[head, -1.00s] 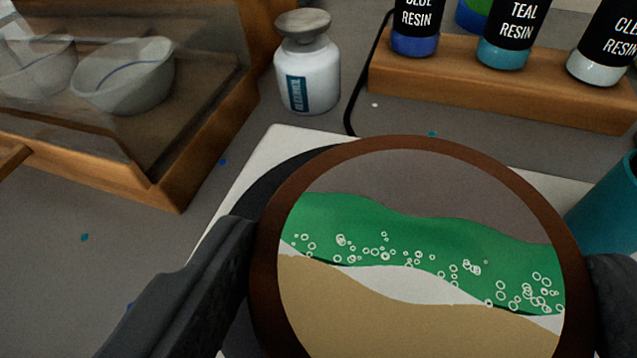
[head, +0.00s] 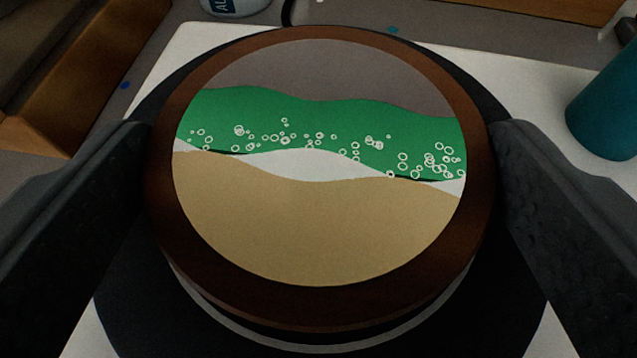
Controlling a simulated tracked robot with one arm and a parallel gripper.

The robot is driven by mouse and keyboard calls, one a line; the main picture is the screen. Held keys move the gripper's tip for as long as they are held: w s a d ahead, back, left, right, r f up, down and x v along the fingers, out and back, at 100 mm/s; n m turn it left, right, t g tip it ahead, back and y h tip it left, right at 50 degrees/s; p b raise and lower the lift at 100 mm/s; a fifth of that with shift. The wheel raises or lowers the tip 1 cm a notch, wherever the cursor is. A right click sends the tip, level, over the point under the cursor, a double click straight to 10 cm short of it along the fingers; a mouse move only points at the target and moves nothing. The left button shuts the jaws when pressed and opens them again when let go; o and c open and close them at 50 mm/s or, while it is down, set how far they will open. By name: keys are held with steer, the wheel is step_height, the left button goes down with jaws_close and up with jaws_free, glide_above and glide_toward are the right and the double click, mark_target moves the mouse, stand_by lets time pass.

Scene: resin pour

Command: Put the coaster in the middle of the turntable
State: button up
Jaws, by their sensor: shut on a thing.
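The coaster (head: 320,225) is a round disc with a brown rim and a grey, green, white and tan seascape face with small white rings. My gripper (head: 322,150) is shut on it, one dark finger at its left edge and one at its right. The coaster lies face up over the black turntable (head: 125,300), roughly centred left to right. A pale ring on the turntable shows just below the coaster's near edge. The coaster hides the turntable's middle. I cannot tell whether it touches the turntable or hangs slightly above.
The turntable is on a white board (head: 185,45). A teal cup (head: 605,110) stands to the right, near my right finger. A wooden case (head: 80,90) is at the left. The alcohol bottle (head: 236,5) and a wooden rack (head: 560,8) are at the back.

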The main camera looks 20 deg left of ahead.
steer(key=o, duration=0.8)
steer(key=shift+f, duration=0.1)
steer(key=shift+o, duration=0.2)
steer(key=shift+r, duration=0.2)
steer(key=v, duration=1.2)
